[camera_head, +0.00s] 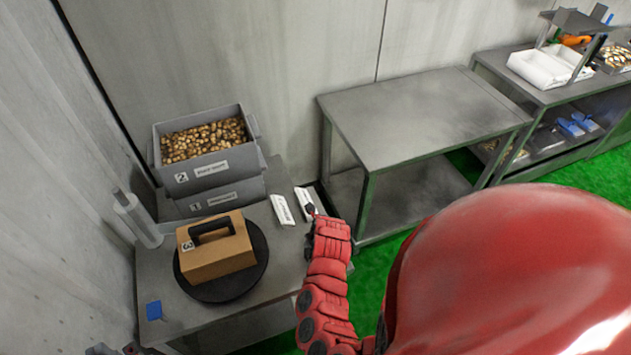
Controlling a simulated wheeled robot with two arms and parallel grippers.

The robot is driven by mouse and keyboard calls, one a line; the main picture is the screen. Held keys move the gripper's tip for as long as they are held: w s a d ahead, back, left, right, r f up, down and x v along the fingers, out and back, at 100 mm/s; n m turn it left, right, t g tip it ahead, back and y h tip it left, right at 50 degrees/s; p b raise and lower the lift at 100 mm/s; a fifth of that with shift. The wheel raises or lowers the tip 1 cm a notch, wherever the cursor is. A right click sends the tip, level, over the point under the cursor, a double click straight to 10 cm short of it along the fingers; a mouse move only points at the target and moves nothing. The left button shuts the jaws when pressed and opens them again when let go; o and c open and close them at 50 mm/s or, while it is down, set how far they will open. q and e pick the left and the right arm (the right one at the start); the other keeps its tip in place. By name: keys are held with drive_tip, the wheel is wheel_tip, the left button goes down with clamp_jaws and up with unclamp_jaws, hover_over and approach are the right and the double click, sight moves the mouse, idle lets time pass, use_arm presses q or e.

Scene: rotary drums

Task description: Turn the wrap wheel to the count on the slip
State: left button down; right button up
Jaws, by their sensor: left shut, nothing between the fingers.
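A black round turntable (222,291) lies on the grey table at the lower left, and I take it for the wrap wheel. A brown box (218,258) with a black handle on top and the mark "3" sits on it. A white slip (282,209) lies on the table to the right of the bins; its writing is too small to read. Another white piece (304,197) is beside it, partly behind my left gripper. My left gripper (311,211) is shut and empty, right of the turntable and apart from it. My right gripper is not in view.
Two stacked grey bins (208,167) stand behind the turntable, the upper one full of brown pieces. A whitish roll (137,219) stands at left; a blue square (154,310) lies in front. An empty grey table (420,115) stands at back right, beside another bench (545,95).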

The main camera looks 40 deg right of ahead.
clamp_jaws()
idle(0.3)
